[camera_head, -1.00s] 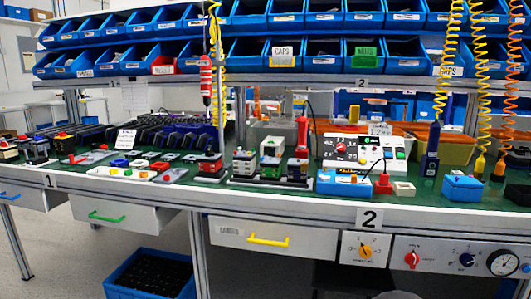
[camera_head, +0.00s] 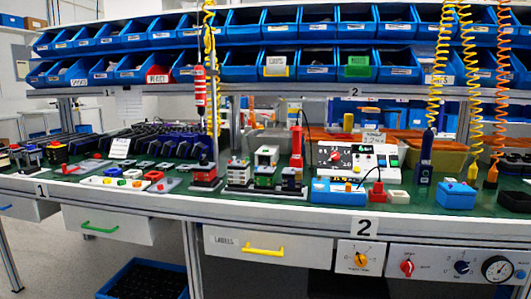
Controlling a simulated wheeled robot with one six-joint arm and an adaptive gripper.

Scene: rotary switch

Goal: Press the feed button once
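No button can be read as the feed button, as the labels are too small. A white control panel (camera_head: 460,254) under the bench edge at right carries a red knob (camera_head: 407,267), a blue knob (camera_head: 462,267), a round dial gauge (camera_head: 497,269) and a small blue round part (camera_head: 521,274). A separate white plate (camera_head: 346,261) with an orange knob (camera_head: 360,260) is left of it. On the bench, a white control box (camera_head: 350,157) has a red knob and small coloured buttons, one green (camera_head: 394,163). My gripper is not in view.
The green bench top (camera_head: 420,205) is crowded with small devices, a blue box (camera_head: 456,196) and a red plug (camera_head: 377,194). Coiled yellow (camera_head: 470,110) and orange (camera_head: 502,80) cables hang at right. A blue crate (camera_head: 145,281) stands on the floor. Drawers with green (camera_head: 100,228) and yellow (camera_head: 263,250) handles face me.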

